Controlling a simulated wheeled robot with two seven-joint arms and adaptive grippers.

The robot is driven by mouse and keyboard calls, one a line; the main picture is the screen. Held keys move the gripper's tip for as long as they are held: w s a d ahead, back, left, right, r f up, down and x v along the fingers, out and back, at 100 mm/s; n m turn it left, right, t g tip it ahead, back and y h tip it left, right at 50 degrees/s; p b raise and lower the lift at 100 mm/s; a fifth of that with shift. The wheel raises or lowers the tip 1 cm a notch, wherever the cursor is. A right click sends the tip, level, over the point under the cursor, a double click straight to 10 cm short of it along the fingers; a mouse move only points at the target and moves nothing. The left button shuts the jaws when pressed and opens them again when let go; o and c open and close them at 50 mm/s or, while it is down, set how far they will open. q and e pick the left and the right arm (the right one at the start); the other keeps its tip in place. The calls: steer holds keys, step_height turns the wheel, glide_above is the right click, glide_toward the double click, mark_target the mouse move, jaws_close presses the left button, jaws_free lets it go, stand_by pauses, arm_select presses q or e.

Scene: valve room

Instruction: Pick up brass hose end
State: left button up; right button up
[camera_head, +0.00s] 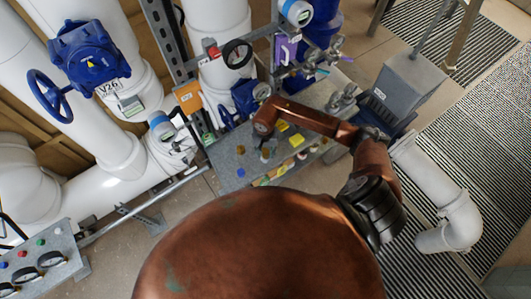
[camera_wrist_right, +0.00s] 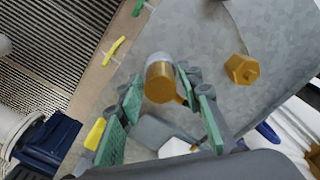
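A brass cylinder with a pale grey far end (camera_wrist_right: 160,84), which looks like the brass hose end, stands on the grey metal bench top (camera_wrist_right: 215,115) in the right wrist view. My right gripper (camera_wrist_right: 160,88) is open, with its green-padded fingers on either side of the cylinder near their tips. A narrow gap shows at the left finger; contact at the right finger cannot be told. In the head view my right gripper (camera_head: 266,156) points down at the bench, and the cylinder is too small to tell there. My left gripper is not in view.
A hexagonal brass piece (camera_wrist_right: 241,69) lies on the bench beside the gripper. A blue valve (camera_head: 90,55) and white pipes stand left.

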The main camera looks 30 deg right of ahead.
steer(key=c, duration=0.7)
steer(key=shift+r, duration=0.1)
steer(key=shift+w+r, duration=0.1)
steer(key=shift+r, duration=0.5)
steer(key=s+a+r+b, duration=0.3)
steer(key=s+a+r, duration=0.1)
steer(key=r, duration=0.4)
steer(key=shift+a, duration=0.2)
steer(key=s+a+r, duration=0.1)
steer(key=s+a, duration=0.1)
steer(key=s+a+r+b, duration=0.1)
steer(key=s+a, duration=0.1)
steer(key=s+a+r+b, duration=0.1)
steer(key=a, duration=0.1)
steer(key=shift+s+r, duration=0.35)
steer(key=shift+s, duration=0.05)
steer(key=o, duration=0.4)
steer(key=c, duration=0.4)
